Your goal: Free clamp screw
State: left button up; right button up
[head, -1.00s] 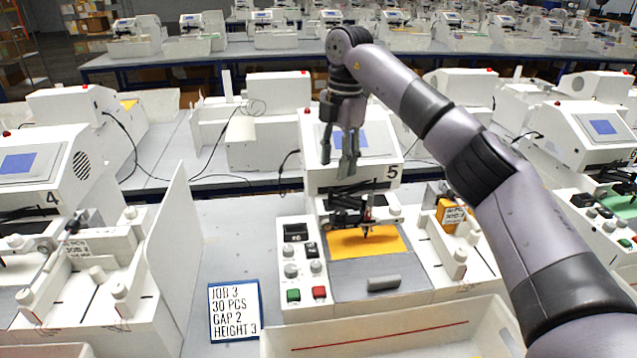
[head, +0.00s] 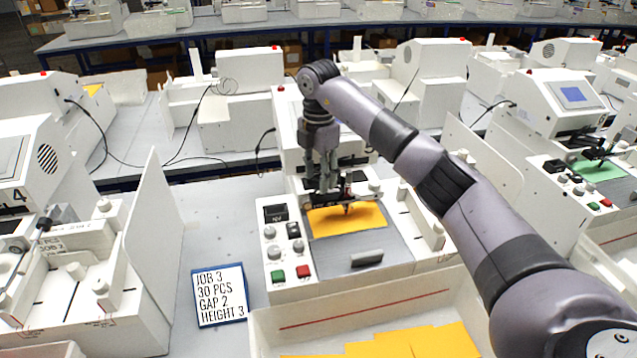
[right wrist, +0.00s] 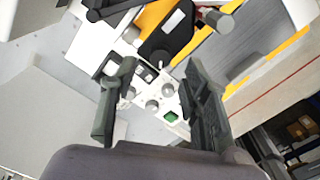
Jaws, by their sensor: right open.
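My right gripper (head: 324,188) is open and points down at the plotter's dark pen carriage (head: 346,193). In the head view its fingertips overlap the carriage, and I cannot tell whether they touch it. A pen (head: 347,209) hangs from the carriage over a yellow sheet (head: 368,217). In the right wrist view the two fingers (right wrist: 160,85) are apart with nothing held between them. The dark carriage body (right wrist: 168,35) lies beyond them, with a grey knob-like end and red ring (right wrist: 216,17) beside it. I cannot clearly make out the clamp screw. My left gripper is out of view.
The control panel (head: 284,245) has several knobs plus green and red buttons. A job card (head: 220,294) lies left of the plotter. A white tray with yellow sheets (head: 420,342) stands in front. A tall white partition (head: 152,225) rises at the left.

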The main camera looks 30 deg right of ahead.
jog(key=shift+f+p, duration=0.4)
jog(key=shift+f, duration=1.5)
jog(key=shift+c, duration=0.4)
grip_shut()
